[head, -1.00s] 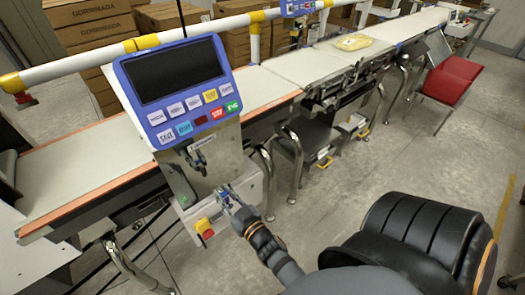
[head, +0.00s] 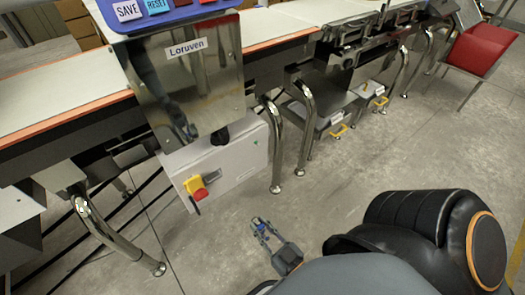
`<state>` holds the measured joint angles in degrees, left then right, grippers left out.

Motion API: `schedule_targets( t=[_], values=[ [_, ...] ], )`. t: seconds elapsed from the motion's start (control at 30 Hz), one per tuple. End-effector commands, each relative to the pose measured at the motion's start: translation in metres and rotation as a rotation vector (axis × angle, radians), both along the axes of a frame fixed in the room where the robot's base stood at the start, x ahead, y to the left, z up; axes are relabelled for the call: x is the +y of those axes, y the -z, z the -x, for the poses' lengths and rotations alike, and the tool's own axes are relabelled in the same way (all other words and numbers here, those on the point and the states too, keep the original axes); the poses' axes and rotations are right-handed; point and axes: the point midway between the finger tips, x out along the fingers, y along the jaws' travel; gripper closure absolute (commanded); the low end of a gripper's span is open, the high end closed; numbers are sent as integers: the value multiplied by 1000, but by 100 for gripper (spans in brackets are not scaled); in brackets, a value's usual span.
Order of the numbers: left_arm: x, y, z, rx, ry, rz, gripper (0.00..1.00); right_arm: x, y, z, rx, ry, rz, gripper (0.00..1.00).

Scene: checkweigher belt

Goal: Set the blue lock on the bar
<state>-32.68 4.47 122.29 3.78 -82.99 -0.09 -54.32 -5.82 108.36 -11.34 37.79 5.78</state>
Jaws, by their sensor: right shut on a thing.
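My right gripper (head: 262,229) is low in the middle of the head view, over the grey floor and apart from the machine. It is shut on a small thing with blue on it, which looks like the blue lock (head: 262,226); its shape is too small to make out. A grey control box (head: 235,163) under the belt carries a red and yellow switch (head: 196,188), up and to the left of the gripper. I cannot tell which part is the bar. My left gripper is not in view.
A steel panel (head: 190,85) labelled Loruven hangs above the control box. Chrome legs (head: 277,145) stand right of the box. A red chair (head: 480,48) is at the far right. The floor in the middle is clear.

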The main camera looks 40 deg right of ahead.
Motion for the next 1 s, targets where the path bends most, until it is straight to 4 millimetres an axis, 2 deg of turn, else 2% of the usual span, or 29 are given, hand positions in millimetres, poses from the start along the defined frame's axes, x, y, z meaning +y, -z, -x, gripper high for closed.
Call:
schedule_targets(
  t=[0.5, 0.67, 1.0],
  values=[
    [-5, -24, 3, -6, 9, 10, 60, 1, 0, -31, -3, 0, -1, 100],
    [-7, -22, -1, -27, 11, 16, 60, 2, 0, -41, -3, 0, 0, 100],
    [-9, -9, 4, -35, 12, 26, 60, 2, 0, -61, -3, 0, -1, 100]
  ],
)
